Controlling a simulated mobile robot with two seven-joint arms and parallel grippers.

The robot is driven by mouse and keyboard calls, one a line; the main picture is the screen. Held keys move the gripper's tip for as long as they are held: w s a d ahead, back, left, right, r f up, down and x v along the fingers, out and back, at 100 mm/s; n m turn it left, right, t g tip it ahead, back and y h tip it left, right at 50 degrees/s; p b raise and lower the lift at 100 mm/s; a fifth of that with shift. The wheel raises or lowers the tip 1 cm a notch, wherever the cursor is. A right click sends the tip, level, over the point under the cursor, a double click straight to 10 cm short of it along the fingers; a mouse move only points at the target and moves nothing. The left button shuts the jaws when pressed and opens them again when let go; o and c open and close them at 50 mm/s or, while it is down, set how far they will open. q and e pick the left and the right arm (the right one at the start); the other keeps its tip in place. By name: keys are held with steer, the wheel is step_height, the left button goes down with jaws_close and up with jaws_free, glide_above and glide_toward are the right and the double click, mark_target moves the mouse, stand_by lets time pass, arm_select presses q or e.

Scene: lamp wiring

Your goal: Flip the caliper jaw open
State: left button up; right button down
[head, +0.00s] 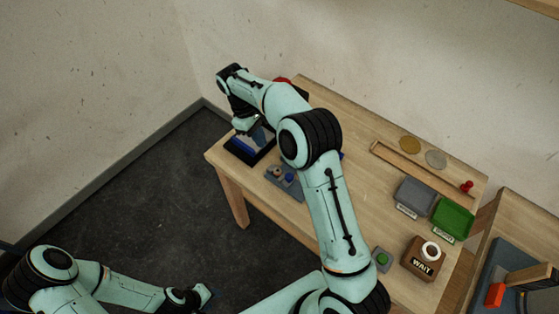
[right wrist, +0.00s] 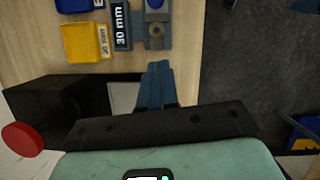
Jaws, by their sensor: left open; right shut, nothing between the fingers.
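My right gripper (right wrist: 160,68) is shut and empty in the right wrist view, its blue-grey fingers together. Just beyond the fingertips is a blue-grey fixture (right wrist: 154,45) with a grey ring and a blue round part. A dark plate marked "30 mm" (right wrist: 122,28) stands beside it. I cannot tell which part is the caliper jaw or whether it is open. In the head view my right arm reaches over the table's far left end and hides part of it. My left gripper (head: 205,297) is open, low over the floor, away from the table.
A yellow bin (right wrist: 84,42) and a blue bin (right wrist: 75,4) lie left of the fixture. A black box (right wrist: 45,105) with a red knob (right wrist: 22,140) is close left of my right gripper. Grey (head: 415,194) and green (head: 453,218) trays and a WAIT block (head: 422,262) stand rightward.

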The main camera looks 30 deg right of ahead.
arm_select(q)
steer(key=shift+s+a, duration=0.1)
steer(key=shift+s, duration=0.1)
arm_select(e)
steer(key=shift+s+a, duration=0.1)
steer(key=shift+s, duration=0.15)
glide_toward(284, 178)
steer(key=f, duration=0.1)
steer(key=w+f, duration=0.1)
steer(key=w+a+f+b, duration=0.1)
steer(key=f, duration=0.1)
steer(key=shift+a, duration=0.15)
steer(key=shift+s+d, duration=0.65)
steer(key=shift+s, duration=0.4)
arm_select(q)
steer(key=shift+s+f, duration=1)
steer(key=shift+s, duration=0.1)
arm_select(e)
steer(key=shift+s+d, duration=0.35)
steer(key=shift+s, duration=0.15)
